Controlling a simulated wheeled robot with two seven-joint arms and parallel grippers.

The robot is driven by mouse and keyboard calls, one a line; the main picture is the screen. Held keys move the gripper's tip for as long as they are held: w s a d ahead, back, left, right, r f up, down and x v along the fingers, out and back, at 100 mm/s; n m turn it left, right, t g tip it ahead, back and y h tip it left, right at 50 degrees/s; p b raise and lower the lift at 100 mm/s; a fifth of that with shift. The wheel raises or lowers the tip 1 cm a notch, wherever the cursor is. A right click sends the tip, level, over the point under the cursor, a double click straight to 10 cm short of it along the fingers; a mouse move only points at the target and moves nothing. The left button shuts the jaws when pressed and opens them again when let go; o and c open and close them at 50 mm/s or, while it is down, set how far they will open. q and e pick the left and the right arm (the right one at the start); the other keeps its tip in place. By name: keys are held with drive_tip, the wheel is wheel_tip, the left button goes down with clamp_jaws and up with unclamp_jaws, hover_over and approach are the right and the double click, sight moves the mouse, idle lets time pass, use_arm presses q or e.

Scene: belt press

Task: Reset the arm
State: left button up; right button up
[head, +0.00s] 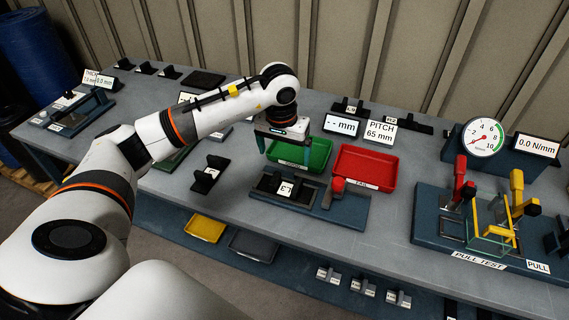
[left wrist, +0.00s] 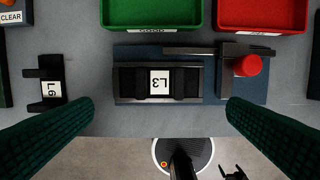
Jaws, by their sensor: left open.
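My left arm reaches in from the left in the head view. Its gripper (head: 283,148) hangs above the bench by the green tray (head: 313,157). In the left wrist view the gripper (left wrist: 160,115) has its two dark green fingers wide apart with nothing between them. Beyond the fingertips lies a blue fixture (left wrist: 130,52) holding a black block marked L3 (left wrist: 160,83), with a red knob (left wrist: 248,65) at its right. The fixture also shows in the head view (head: 345,215). My right gripper is not in view.
A red tray (head: 365,168) lies right of the green one. A black holder marked L6 (head: 209,175) stands left of the fixture. The pull test rig (head: 430,225) with its dial (head: 484,137) stands at the right. Bare bench (head: 390,222) lies between rig and fixture.

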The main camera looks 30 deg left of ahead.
use_arm(q)
drive_tip(key=shift+s+r, duration=0.1)
drive_tip(key=shift+r, duration=0.15)
idle(0.3)
